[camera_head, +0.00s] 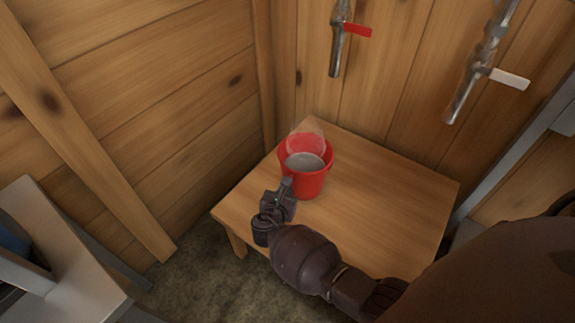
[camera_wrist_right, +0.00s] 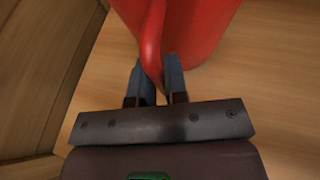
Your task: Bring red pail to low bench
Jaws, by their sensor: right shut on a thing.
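The red pail (camera_head: 311,184) is upright at the low wooden bench (camera_head: 390,190), over its back left part. Grey liquid shows inside the pail, with a pale haze above it. My right gripper (camera_head: 287,187) is at the near left side of the pail. In the right wrist view, the fingers of my right gripper (camera_wrist_right: 160,82) are shut on the handle of the red pail (camera_wrist_right: 197,25). I cannot tell whether the pail's base touches the bench top, since the contact is not clear. My left gripper is not in view.
Plank walls meet in a corner behind the bench. A tap with a red lever (camera_head: 357,30) and a tap with a white lever (camera_head: 508,78) hang above it. Grey metal structure (camera_head: 75,255) stands at lower left. The bench's right part is clear.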

